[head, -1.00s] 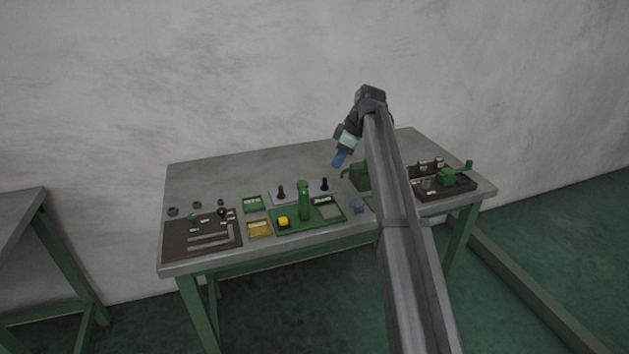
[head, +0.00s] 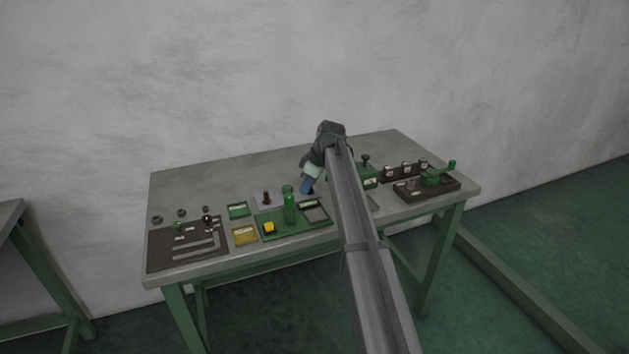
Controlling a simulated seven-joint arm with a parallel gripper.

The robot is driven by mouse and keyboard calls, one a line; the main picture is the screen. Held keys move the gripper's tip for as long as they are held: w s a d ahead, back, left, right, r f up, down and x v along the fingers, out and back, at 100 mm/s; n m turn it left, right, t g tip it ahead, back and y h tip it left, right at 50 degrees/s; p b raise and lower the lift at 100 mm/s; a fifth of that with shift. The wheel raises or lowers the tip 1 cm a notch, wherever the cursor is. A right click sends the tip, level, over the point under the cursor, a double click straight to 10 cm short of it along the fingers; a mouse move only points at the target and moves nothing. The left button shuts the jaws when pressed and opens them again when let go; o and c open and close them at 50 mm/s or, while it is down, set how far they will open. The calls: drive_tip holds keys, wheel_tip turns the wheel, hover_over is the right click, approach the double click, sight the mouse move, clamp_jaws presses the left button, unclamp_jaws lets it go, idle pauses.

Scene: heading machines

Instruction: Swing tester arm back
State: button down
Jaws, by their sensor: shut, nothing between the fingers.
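My gripper (head: 307,186), with blue fingertips, points down over the back middle of the bench. It looks shut and empty. It is just behind and right of a green upright post (head: 289,205) on a green tray (head: 262,226) that also holds a yellow block (head: 269,227). A dark peg on the grey plate there is hidden by the fingers; whether they touch it I cannot tell. A green device (head: 368,180) with a black knob is partly covered by my arm. Another green device with a raised handle (head: 451,165) stands at the right. Which part is the tester arm is unclear.
A brown-knobbed peg (head: 266,198) stands left of my gripper. A dark board (head: 160,257) with grey bars, a yellow tray (head: 245,243) and a small green tray (head: 238,203) lie at the left. The bench's back left (head: 205,180) is clear. A wall (head: 250,70) stands behind.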

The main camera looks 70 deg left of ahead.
drive_tip(key=shift+s+a, duration=0.8)
drive_tip(key=shift+s, duration=0.05)
drive_tip(key=shift+s+a, duration=0.65)
drive_tip(key=shift+s, duration=0.2)
drive_tip(key=shift+w+d, duration=0.1)
approach(292, 188)
drive_tip(key=w, duration=0.1)
drive_tip(key=w+d+r, duration=0.1)
drive_tip(key=w+r, duration=0.1)
drive_tip(key=w, duration=0.1)
drive_tip(key=shift+w+d+r, duration=0.1)
drive_tip(key=shift+d+r, duration=0.05)
drive_tip(key=shift+d, duration=0.25)
